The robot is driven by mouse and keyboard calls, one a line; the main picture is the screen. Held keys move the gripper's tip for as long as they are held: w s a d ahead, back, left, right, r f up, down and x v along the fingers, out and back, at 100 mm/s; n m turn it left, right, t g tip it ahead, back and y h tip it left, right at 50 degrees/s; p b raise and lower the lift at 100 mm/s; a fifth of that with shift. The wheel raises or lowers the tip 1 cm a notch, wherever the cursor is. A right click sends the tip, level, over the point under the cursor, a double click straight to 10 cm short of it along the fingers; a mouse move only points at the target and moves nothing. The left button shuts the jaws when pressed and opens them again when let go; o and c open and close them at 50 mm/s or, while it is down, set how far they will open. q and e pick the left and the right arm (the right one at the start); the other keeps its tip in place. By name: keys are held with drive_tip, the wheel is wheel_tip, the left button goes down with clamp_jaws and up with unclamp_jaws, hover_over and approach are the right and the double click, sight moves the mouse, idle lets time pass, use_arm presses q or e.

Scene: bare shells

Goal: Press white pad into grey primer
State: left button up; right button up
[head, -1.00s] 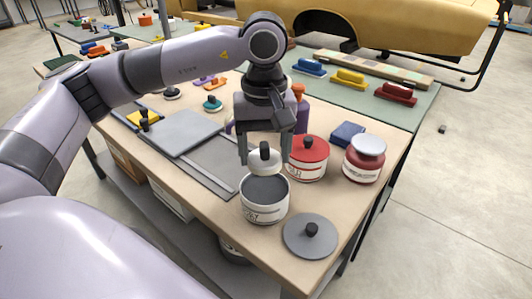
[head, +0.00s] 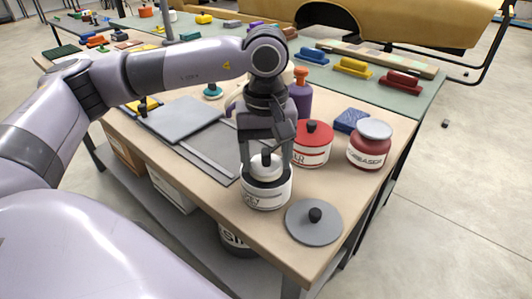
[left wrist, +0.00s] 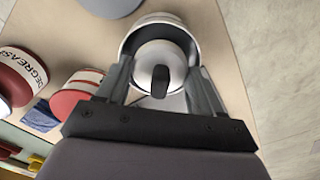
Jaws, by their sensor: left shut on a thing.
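The white pad (head: 265,167), a round disc with a black knob, sits inside the mouth of the grey primer pot (head: 266,196). My left gripper (head: 266,160) is shut on the pad's knob and points down over the pot. In the left wrist view the pad (left wrist: 150,58) lies within the pot's rim (left wrist: 160,22), with the gripper fingers (left wrist: 160,82) either side of the knob. Whether the pad's underside touches the primer is hidden. My right gripper is not in view.
The grey lid (head: 314,222) lies in front right of the pot. A red tin (head: 314,150), a degreaser jar (head: 368,148) and a blue sponge (head: 350,120) stand behind it. A grey board (head: 180,118) lies to the left. The table's front edge is near.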

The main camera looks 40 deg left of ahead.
sight(267, 152)
use_arm(q)
drive_tip(key=shift+f, duration=0.25)
idle(0.6)
drive_tip(key=shift+f+b, duration=0.3)
drive_tip(key=shift+b, duration=0.35)
idle(1.2)
drive_tip(key=shift+r, duration=0.1)
drive_tip(key=shift+r+p, duration=2.25)
drive_tip(key=shift+r, duration=1.25)
drive_tip(key=shift+d, duration=0.1)
